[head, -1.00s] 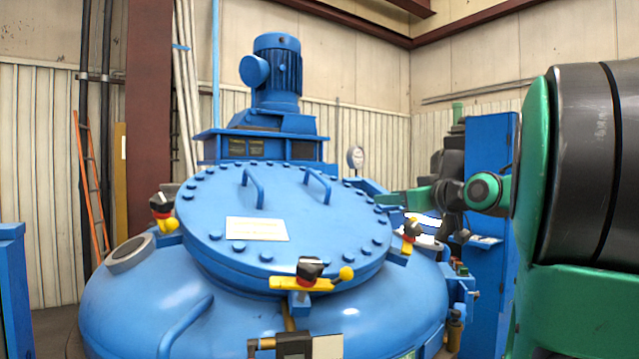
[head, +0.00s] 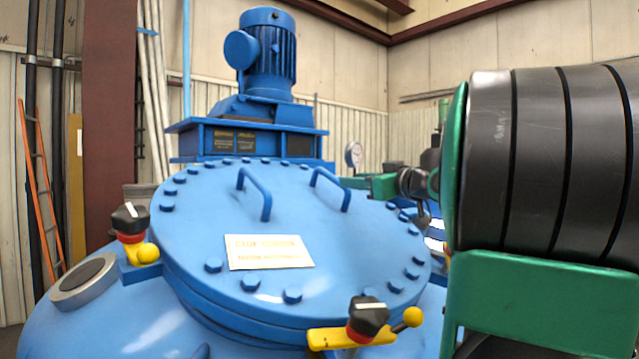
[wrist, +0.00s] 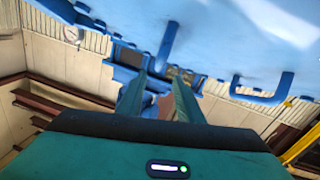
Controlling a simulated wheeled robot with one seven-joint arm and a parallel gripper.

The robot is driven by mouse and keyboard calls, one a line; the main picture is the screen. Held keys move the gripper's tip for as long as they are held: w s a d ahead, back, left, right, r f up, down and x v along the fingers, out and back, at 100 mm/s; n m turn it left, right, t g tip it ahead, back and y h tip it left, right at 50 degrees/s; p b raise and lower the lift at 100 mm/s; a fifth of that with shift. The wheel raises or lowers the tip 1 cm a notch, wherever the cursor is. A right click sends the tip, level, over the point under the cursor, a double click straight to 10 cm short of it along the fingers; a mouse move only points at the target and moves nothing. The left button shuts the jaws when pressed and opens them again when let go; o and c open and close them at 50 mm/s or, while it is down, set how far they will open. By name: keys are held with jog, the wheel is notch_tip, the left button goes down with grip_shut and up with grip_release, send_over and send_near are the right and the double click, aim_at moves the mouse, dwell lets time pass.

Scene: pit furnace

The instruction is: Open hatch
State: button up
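The hatch is a round blue lid (head: 215,222) with bolts around its rim and a white label. It lies shut and tilted on the blue vessel (head: 130,330). A left handle (head: 256,192) and a right handle (head: 331,188) stand on it. The handles also show in the wrist view (wrist: 166,48) (wrist: 265,92). A left clamp (head: 132,235) and a front clamp (head: 362,328) have black knobs and yellow levers. My gripper (head: 352,182) is at the lid's far right, beside the right handle and apart from it. In the wrist view its green fingers (wrist: 160,76) are spread and empty.
A blue motor (head: 268,60) on a blue housing (head: 250,138) rises behind the lid. A pressure gauge (head: 354,153) stands beyond my gripper. An open round port (head: 84,278) is at the left. An orange ladder (head: 38,185) leans on the wall.

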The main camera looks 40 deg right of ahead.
aim_at(331, 179)
jog(key=w, duration=0.3)
jog(key=w+d, duration=0.1)
jog(key=w, duration=0.7)
jog(key=shift+w+d, duration=0.1)
jog(key=shift+d, duration=0.05)
grip_shut()
